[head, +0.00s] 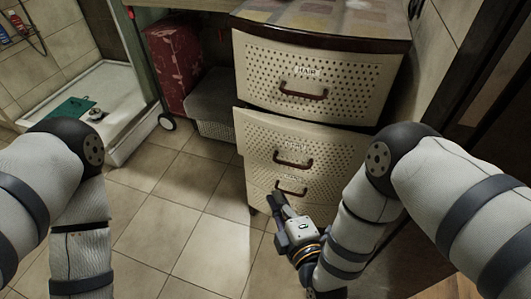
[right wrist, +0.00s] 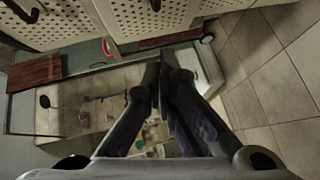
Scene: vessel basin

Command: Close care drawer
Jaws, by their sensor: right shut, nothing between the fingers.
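A cream perforated drawer unit stands in the middle of the head view. Its top drawer (head: 315,70) is labelled HAIR and looks shut. The middle drawer (head: 262,135) juts forward of the top one, so it looks partly open. A lower drawer (head: 258,180) shows beneath it. The labels on these two are too small to read surely, so I cannot tell which is the care drawer. My right gripper (head: 277,204) is shut and empty, low before the lower drawer, near its handle (head: 292,188). Its fingers also show together in the right wrist view (right wrist: 163,62). My left gripper is out of view.
A red patterned case (head: 172,62) and a grey basket (head: 212,105) stand left of the drawers. A white shower tray (head: 110,80) holds a green item (head: 70,108). Tiled floor (head: 175,205) before the drawers is clear. A wall is close on the right.

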